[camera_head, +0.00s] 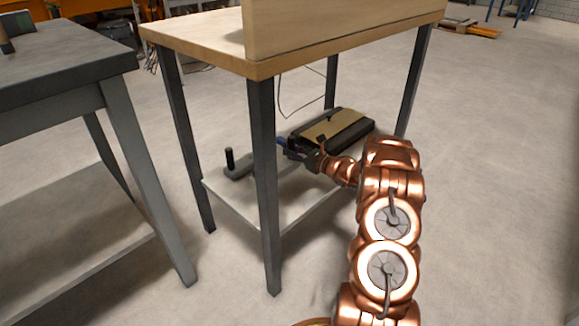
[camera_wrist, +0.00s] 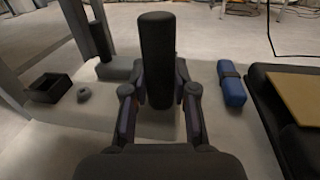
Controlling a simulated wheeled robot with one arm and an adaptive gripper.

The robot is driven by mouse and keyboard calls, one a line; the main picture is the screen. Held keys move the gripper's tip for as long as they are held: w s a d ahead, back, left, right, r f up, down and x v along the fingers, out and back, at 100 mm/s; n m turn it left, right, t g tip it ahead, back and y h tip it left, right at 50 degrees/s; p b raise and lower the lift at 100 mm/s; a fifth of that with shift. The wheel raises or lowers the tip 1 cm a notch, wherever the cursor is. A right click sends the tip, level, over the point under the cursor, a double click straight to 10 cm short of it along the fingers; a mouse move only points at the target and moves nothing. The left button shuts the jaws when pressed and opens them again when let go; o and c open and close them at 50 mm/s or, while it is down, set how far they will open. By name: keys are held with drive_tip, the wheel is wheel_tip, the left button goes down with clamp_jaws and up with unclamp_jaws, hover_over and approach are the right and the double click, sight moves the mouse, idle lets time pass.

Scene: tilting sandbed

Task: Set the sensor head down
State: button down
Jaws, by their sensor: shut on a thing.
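A black upright cylinder (camera_wrist: 158,45), which looks to be the sensor head, stands between the fingers of my gripper (camera_wrist: 160,82) in the wrist view. The fingers are shut on its lower part, one on each side. Whether its lower end touches the shelf (camera_wrist: 65,145) is hidden by the low angle. In the head view my gripper (camera_head: 307,156) reaches in over the lower shelf (camera_head: 285,212) of the wooden-topped table, and the cylinder cannot be made out there.
To the left are a black post on a grey base (camera_head: 238,172), a small ring (camera_wrist: 84,95) and an open black box (camera_wrist: 50,87). Table legs (camera_head: 264,190) flank the shelf.

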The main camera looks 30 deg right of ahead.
sight(298, 163)
drive_tip(key=shift+a+f+b, duration=0.1)
drive_tip(key=shift+f+b, duration=0.65)
drive_tip(key=shift+f, duration=1.45)
drive_tip(key=shift+f, duration=0.15)
drive_tip(key=c, duration=0.9)
unclamp_jaws()
drive_tip(key=shift+s+r, duration=0.2)
drive_tip(key=shift+r, duration=0.05)
drive_tip(key=p+v, duration=0.4)
drive_tip(key=v, duration=0.6)
drive_tip(key=shift+s+d, duration=0.25)
drive_tip(key=shift+s, duration=0.05)
drive_tip(key=shift+s+d+f+p, duration=0.15)
drive_tip(key=shift+s+p, duration=0.15)
drive_tip(key=shift+s, duration=0.15)
